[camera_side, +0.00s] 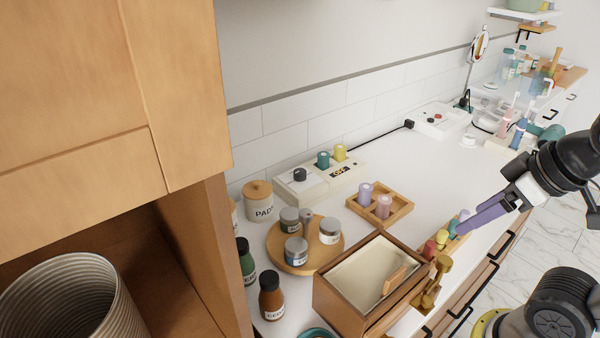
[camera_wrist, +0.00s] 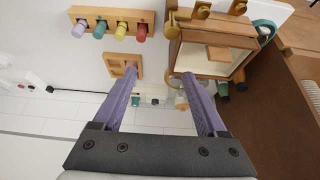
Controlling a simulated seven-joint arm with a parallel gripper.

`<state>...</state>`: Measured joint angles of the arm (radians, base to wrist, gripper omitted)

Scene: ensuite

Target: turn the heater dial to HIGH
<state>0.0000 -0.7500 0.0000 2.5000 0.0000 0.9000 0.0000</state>
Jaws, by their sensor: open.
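A cream unit (camera_side: 322,187) stands against the tiled wall in the side view. A black dial (camera_side: 300,174) sits at its left end, and a small dark display is near its right end. I take this dial to be the heater dial; its pointer and any HIGH mark are too small to read. In the wrist view the unit (camera_wrist: 150,93) is small and partly hidden beyond the fingers. My gripper (camera_side: 463,229) has purple fingers, open and empty, over the counter's front edge, well to the right of the dial. They show spread apart in the wrist view (camera_wrist: 158,82).
Teal (camera_side: 323,159) and yellow (camera_side: 340,152) cylinders stand at the unit. A wooden tray (camera_side: 398,214) with two pegs, a round jar board (camera_side: 272,241), an open wooden box (camera_side: 322,293) and a colored peg rack (camera_wrist: 100,13) stand nearer.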

